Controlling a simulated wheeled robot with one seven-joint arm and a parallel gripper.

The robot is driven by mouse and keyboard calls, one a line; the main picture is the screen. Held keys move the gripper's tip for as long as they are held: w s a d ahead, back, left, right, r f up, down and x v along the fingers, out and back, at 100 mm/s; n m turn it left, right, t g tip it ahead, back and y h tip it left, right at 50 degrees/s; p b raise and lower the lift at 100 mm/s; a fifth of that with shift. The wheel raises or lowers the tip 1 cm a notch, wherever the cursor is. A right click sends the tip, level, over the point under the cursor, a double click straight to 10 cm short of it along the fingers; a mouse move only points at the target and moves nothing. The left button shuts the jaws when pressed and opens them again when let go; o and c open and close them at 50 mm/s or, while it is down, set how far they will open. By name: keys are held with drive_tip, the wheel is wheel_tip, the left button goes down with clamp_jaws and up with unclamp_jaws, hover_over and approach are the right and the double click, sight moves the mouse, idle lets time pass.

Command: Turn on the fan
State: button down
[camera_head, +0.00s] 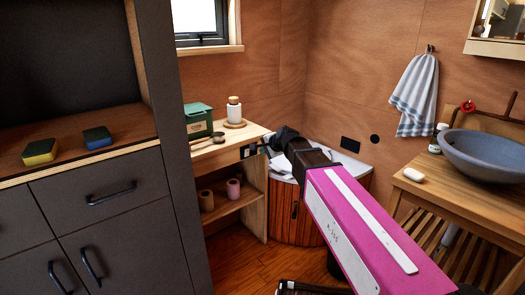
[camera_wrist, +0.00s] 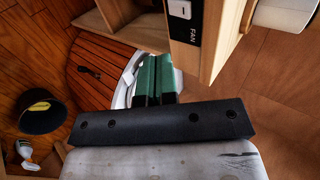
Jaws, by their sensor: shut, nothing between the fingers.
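A black switch panel with a white rocker, labelled FAN (camera_wrist: 183,10), is on the end of the wooden shelf unit, at the top of the wrist view. In the head view a small dark panel (camera_head: 245,152) shows on that shelf end, just left of my gripper (camera_head: 267,147). In the wrist view my gripper (camera_wrist: 155,58) has green fingers side by side, shut and empty. The fingertips are near the panel's lower left in that view. I cannot tell whether they touch the shelf end. The fan itself is not seen.
The shelf unit (camera_head: 256,205) holds a green box (camera_head: 198,120) and a white bottle (camera_head: 234,111). A round-fronted wooden cabinet with a white top (camera_head: 350,168) stands behind my arm. A basin counter (camera_head: 430,190) is at right, dark drawers (camera_head: 90,195) at left.

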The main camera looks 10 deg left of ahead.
sight(248, 151)
drive_tip(key=x, duration=0.3)
drive_tip(key=r+x, duration=0.1)
drive_tip(key=x, duration=0.2)
drive_tip(key=a+x, duration=0.1)
drive_tip(key=x, duration=0.2)
drive_tip(key=shift+w+a+r, duration=0.1)
drive_tip(key=shift+w+a, duration=0.05)
drive_tip(key=shift+w, duration=0.4)
drive_tip(key=shift+w+a+r, duration=0.1)
drive_tip(key=shift+w+a, duration=0.25)
drive_tip(key=shift+a, duration=0.1)
drive_tip(key=shift+w+a+r+g+h, duration=0.2)
drive_tip(key=shift+w+a+g+h, duration=0.1)
drive_tip(key=shift+w+a+g, duration=0.1)
drive_tip(key=shift+s+d, duration=0.15)
drive_tip(key=shift+s, duration=0.05)
drive_tip(key=shift+r, duration=0.75)
